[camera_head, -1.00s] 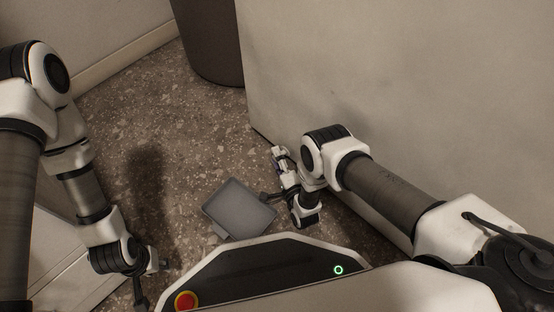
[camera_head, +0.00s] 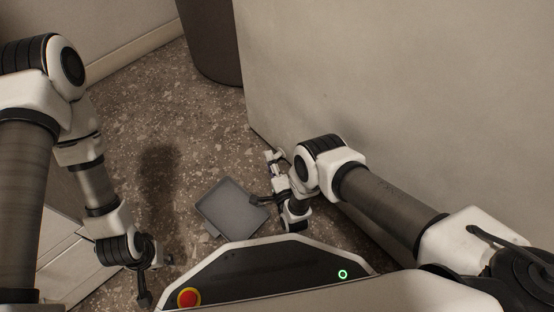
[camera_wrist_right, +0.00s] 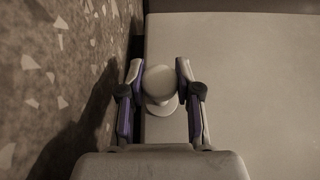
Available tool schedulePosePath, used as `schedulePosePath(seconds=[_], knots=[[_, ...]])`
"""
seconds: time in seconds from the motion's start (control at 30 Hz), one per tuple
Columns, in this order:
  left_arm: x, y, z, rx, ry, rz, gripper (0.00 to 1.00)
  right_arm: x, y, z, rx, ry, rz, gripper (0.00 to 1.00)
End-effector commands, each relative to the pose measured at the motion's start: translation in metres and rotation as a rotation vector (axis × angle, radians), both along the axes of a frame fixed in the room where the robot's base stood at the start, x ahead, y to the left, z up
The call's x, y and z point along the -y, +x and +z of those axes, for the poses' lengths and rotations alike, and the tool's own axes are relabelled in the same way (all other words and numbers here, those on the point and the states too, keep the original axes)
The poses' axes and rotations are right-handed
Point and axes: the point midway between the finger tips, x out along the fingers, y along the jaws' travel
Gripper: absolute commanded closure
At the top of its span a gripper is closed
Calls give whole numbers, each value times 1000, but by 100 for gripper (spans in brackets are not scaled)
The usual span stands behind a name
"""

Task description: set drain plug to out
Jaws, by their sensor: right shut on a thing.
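The drain plug (camera_wrist_right: 160,84) is a pale round knob with a wider disc below it, seen in the right wrist view against a pale flat surface. The fingers of my right gripper (camera_wrist_right: 159,72) are on either side of the knob and shut on it. In the head view my right gripper (camera_head: 272,160) is low beside the large pale panel; the plug cannot be made out there. My left gripper (camera_head: 165,262) is at the lower left above the floor, away from the plug; its fingers are too small and foreshortened to read.
A grey square tray-like panel (camera_head: 232,208) lies on the speckled floor left of my right gripper. The large pale appliance wall (camera_head: 390,90) rises close to my right arm. A dark bin (camera_head: 210,40) stands at the back. Open floor (camera_head: 130,120) lies between the arms.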

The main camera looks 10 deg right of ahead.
Motion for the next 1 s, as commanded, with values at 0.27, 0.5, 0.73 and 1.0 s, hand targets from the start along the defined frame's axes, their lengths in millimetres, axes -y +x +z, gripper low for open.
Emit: schedulePosePath(seconds=[0.27,0.5,0.73,1.0], knots=[[0,0,0,0,0,0,60,-3,-1,0,-1,1,7,40],[0,0,0,0,0,0,60,-2,-1,2,-1,1,5,40],[0,0,0,0,0,0,60,-3,1,40,2,-1,8,40],[0,0,2,0,0,0,60,-6,2,99,12,3,11,32]])
